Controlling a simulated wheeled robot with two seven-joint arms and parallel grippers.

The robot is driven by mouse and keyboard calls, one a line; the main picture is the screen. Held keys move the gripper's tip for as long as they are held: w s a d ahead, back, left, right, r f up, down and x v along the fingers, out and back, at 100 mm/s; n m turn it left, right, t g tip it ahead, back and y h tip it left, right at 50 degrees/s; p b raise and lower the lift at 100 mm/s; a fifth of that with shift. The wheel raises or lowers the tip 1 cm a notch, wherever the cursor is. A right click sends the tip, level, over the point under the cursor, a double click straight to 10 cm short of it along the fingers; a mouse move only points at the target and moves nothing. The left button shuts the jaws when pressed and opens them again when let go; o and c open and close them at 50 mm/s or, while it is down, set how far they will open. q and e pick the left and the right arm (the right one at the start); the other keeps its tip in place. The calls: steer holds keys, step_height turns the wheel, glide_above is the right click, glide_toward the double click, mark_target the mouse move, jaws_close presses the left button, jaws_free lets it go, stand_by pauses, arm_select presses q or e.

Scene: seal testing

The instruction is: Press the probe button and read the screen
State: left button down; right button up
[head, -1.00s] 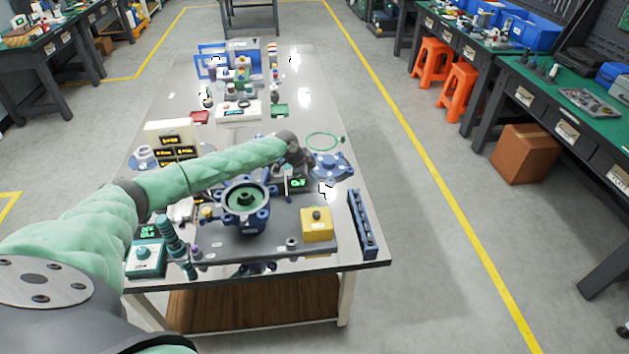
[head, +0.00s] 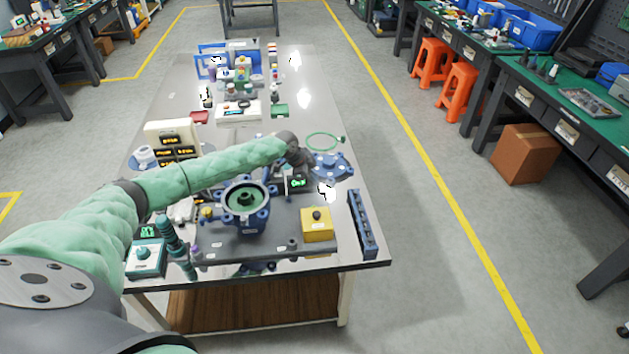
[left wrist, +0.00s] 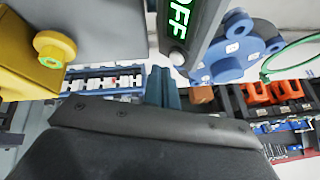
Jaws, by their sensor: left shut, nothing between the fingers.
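A dark probe unit with a small lit green screen (head: 298,182) stands just right of the blue round housing (head: 246,197) on the table. In the left wrist view its screen (left wrist: 179,18) reads "OFF" in green, turned sideways. A small round button with a pale green rim (left wrist: 177,57) is below the screen on the same dark face. My left gripper (left wrist: 163,72) is shut and empty, its fingertips close to the button. Whether they touch it cannot be told. In the head view my left wrist hides the fingertips. My right gripper is not in view.
A yellow box (head: 317,229) with a dark knob and a long blue rack (head: 361,224) stand at the front right. A blue flange part (head: 330,165) lies behind the probe. A teal box (head: 146,258) with a green display stands front left.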

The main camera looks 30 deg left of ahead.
arm_select(q)
steer(key=shift+f, duration=0.1)
stand_by(0.4)
steer(key=shift+w+a+f+b, duration=0.15)
steer(key=shift+w+f+b, duration=0.1)
steer(key=shift+b, duration=0.2)
steer(key=shift+w+a+f+b, duration=0.15)
steer(key=shift+f+b, duration=0.05)
steer(key=shift+b, duration=0.2)
stand_by(0.6)
steer(key=shift+r, duration=0.15)
steer(key=shift+s+d+r+p, duration=0.3)
steer(key=shift+s+r+p, duration=0.15)
steer(key=shift+p, duration=0.2)
steer(key=s+r+p, duration=0.1)
steer(key=s+d+r+p, duration=0.1)
steer(key=d+r+p, duration=0.1)
steer(key=p, duration=0.1)
steer(key=shift+s+r, duration=0.35)
steer(key=shift+s, duration=0.05)
